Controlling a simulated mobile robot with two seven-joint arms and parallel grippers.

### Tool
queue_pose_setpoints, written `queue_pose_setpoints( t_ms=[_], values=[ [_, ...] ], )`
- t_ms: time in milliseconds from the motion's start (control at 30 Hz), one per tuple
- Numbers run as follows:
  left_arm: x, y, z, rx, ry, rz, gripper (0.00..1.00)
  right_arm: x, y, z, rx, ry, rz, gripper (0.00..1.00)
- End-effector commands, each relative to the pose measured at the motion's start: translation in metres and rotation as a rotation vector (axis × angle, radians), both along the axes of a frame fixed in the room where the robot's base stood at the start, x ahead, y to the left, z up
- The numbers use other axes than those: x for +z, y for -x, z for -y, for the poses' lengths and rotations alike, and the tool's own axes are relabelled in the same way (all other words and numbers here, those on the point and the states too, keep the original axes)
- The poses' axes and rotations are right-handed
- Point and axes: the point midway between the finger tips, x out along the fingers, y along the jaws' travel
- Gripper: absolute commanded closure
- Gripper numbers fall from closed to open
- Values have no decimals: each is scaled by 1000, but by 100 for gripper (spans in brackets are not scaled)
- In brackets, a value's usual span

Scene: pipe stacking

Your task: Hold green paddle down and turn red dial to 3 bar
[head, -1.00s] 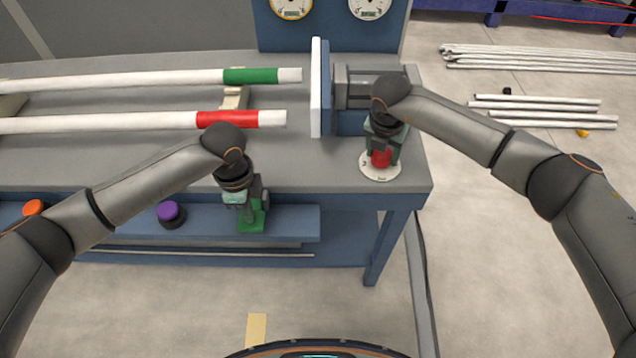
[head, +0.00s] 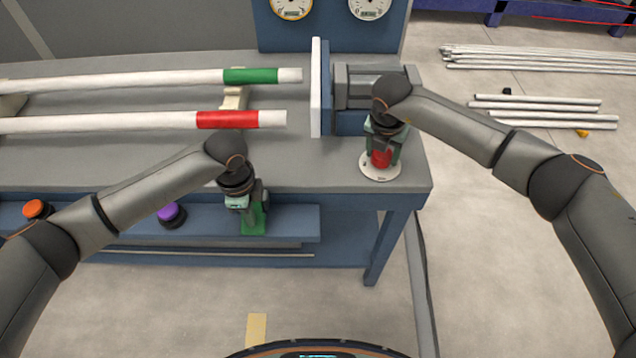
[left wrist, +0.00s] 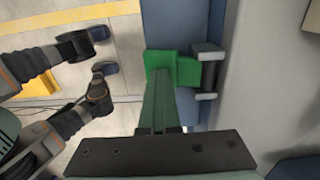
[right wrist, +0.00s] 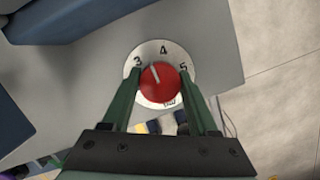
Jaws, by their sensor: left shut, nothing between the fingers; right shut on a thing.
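The green paddle (head: 253,222) sits at the front edge of the lower bench shelf. My left gripper (head: 250,206) is shut and empty, its fingertips at the paddle; in the left wrist view the fingers reach onto the green paddle (left wrist: 186,68), and contact appears likely. The red dial (head: 381,158) sits on a round white scale plate at the bench's right front corner. My right gripper (right wrist: 160,76) is shut on the red dial (right wrist: 161,90), one finger on each side. In the right wrist view the dial's white mark points between 3 and 4.
Purple (head: 170,214) and orange (head: 36,209) knobs stand on the shelf left of the paddle. White pipes with green (head: 250,76) and red (head: 227,120) bands lie on the bench beside a vise-like fixture (head: 316,88). Two gauges (head: 369,8) are behind.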

Motion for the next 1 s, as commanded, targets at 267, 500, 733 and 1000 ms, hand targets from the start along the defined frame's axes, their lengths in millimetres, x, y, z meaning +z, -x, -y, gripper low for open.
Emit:
queue_pose_setpoints(
  t_ms=[267, 500, 733, 1000],
  values=[
    [-5, 4, 0, -2, -1, -10, 100, 1, 0, 0, 257, -1, 3, 85],
    [-6, 4, 0, -2, -2, -12, 100, 1, -1, 0, 277, 0, 1, 85],
    [-6, 5, 0, -2, -2, -13, 100, 2, -1, 0, 397, -1, 2, 85],
    [3, 4, 0, -2, -3, -11, 100, 1, 0, 0, 461, 0, 0, 85]
  ],
)
